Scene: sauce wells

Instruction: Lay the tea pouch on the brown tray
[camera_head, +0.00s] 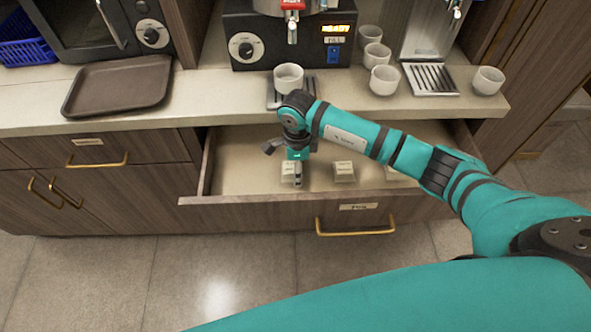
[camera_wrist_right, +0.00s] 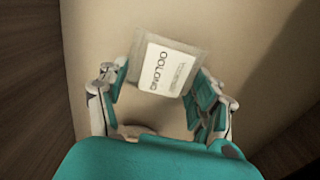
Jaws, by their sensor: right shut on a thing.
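My right gripper (camera_head: 295,176) reaches down into the open drawer and is shut on a tea pouch (camera_head: 287,172), whose lower part is partly hidden by the fingers. In the right wrist view, this pale pouch (camera_wrist_right: 168,72) has a white label reading OOLONG and sits tilted between the teal finger pads of the gripper (camera_wrist_right: 162,92). I cannot tell whether the pouch still touches the drawer floor. The brown tray (camera_head: 118,86) lies empty on the counter at the left. My left gripper is not in view.
More pouches (camera_head: 344,172) lie in the drawer (camera_head: 240,165) to the right, one partly behind my arm. A white cup (camera_head: 288,77) stands on the tea machine's drip grate. Several cups stand at the right. A microwave (camera_head: 95,25) and blue basket (camera_head: 22,45) are behind the tray.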

